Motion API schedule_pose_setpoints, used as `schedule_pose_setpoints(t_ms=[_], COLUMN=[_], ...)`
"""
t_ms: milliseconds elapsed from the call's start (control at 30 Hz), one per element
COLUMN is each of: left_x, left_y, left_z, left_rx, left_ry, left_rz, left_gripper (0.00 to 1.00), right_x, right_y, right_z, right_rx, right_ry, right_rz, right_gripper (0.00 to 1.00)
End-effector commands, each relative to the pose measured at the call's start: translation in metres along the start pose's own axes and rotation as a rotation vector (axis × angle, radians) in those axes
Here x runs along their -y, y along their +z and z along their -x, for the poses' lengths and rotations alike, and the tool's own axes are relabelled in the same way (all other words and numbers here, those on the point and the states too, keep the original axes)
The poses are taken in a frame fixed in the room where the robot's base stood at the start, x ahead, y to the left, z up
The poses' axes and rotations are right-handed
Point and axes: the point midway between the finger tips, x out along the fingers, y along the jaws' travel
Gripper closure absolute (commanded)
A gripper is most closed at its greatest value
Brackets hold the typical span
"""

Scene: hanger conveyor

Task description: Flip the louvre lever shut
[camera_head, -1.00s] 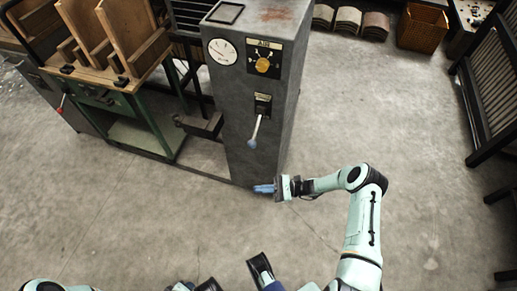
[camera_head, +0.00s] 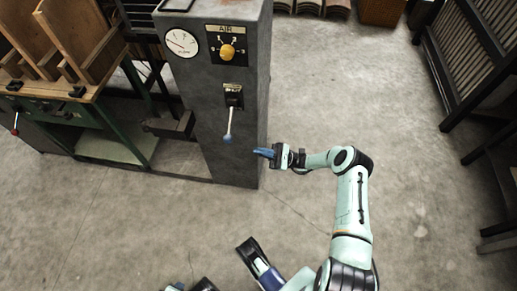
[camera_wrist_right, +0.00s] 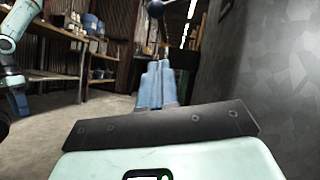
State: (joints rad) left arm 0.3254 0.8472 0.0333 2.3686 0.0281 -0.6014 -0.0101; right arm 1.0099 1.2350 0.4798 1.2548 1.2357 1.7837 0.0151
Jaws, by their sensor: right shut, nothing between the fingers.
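The lever (camera_head: 229,122) hangs from a black mount (camera_head: 233,95) on the front of the grey cabinet (camera_head: 215,160). It points down and slightly out, with a blue-grey knob (camera_head: 227,139) at its end. My right gripper (camera_head: 264,153) is shut and empty, to the right of the knob and a little lower in the picture, apart from it. In the right wrist view, its blue fingers (camera_wrist_right: 156,85) are together, and a dark ball (camera_wrist_right: 155,8), probably the lever's knob, shows beyond their tips.
A gauge (camera_head: 181,43) and a yellow AIR knob (camera_head: 227,52) sit above the lever. A green-framed bench (camera_head: 115,145) with wooden parts stands left of the cabinet. Open floor (camera_head: 400,150) lies right; a dark slatted rack (camera_head: 460,85) stands at far right.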

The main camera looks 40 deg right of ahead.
Motion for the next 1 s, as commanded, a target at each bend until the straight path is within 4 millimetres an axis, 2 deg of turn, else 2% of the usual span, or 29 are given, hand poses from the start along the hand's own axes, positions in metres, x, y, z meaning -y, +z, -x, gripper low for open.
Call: schedule_pose_setpoints(t_ms=[200,333,400,633,1000], left_x=[-0.004,-0.004,-0.005,-0.006,-0.006], left_y=[-0.001,0.002,0.004,0.011,0.012], left_z=[0.006,0.007,0.009,0.014,0.014], left_rx=[-0.002,0.005,0.013,0.034,0.036], left_ry=[0.006,0.006,0.007,0.008,0.008], left_rz=[-0.004,-0.004,-0.005,-0.006,-0.007], left_gripper=[0.57,0.57,0.57,0.57,0.57], right_x=[0.000,-0.001,0.001,0.000,0.000], right_y=[0.001,0.001,0.010,0.026,0.029], right_z=[-0.050,-0.076,-0.084,-0.101,-0.103], right_rx=[0.004,0.003,0.000,0.000,0.000], right_ry=[0.003,0.003,0.002,0.001,0.000], right_rz=[-0.002,-0.002,0.000,0.001,0.001], right_gripper=[1.00,1.00,1.00,1.00,1.00])
